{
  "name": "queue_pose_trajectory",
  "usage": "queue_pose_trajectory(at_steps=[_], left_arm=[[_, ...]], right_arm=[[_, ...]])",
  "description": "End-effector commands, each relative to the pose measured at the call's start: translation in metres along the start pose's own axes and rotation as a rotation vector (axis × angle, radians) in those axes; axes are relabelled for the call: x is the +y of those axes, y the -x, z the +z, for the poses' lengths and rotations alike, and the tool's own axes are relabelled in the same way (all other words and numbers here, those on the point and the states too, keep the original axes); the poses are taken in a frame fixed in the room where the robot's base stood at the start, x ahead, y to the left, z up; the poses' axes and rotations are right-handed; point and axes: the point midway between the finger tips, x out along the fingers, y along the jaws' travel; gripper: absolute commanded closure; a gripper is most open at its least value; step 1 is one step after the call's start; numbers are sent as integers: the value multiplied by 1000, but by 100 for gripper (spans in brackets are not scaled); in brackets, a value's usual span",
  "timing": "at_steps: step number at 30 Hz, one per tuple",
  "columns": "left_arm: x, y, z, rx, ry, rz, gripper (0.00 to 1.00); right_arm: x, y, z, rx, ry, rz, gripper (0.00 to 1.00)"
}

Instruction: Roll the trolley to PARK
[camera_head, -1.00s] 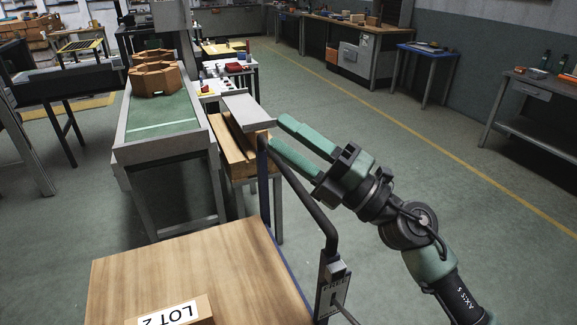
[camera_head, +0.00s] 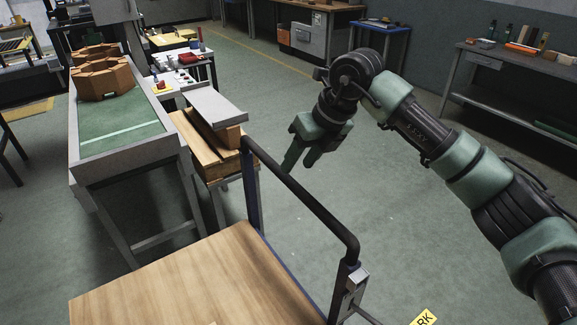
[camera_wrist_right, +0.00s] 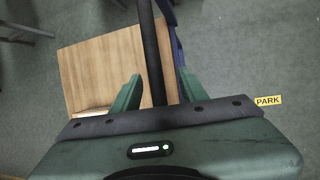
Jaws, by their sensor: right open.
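The trolley has a wooden deck (camera_head: 190,285), a blue frame and a dark handle bar (camera_head: 310,205) at lower centre in the head view. My right gripper (camera_head: 298,166) points down beside the handle bar, open. In the right wrist view its fingers (camera_wrist_right: 158,92) stand apart, with the handle bar (camera_wrist_right: 151,50) running between them in the picture. The bar's depth between the fingers is hard to tell. A yellow PARK sign (camera_wrist_right: 268,100) lies on the floor, and part of it shows at the head view's bottom edge (camera_head: 424,318). My left gripper is out of view.
A green-topped conveyor table (camera_head: 125,120) with brown hexagonal boxes and a stand with wooden planks (camera_head: 205,150) stand beyond the trolley. A shelf bench (camera_head: 515,65) stands at right. Open green floor lies between them.

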Motion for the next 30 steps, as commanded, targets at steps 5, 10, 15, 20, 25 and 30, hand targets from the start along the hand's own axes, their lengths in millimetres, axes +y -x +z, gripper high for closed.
queue_pose_trajectory(at_steps=[5,10,15,20,25,30], left_arm=[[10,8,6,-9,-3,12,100],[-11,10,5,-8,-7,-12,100],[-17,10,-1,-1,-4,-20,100],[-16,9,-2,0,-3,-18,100],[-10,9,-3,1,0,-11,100],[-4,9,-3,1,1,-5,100]], right_arm=[[2,-26,0,1,2,4,57],[2,-38,0,0,2,3,57],[2,-40,0,-2,3,3,57],[2,-40,0,-2,3,3,73],[2,-40,0,-2,3,3,100],[1,-40,0,-1,2,2,100]])
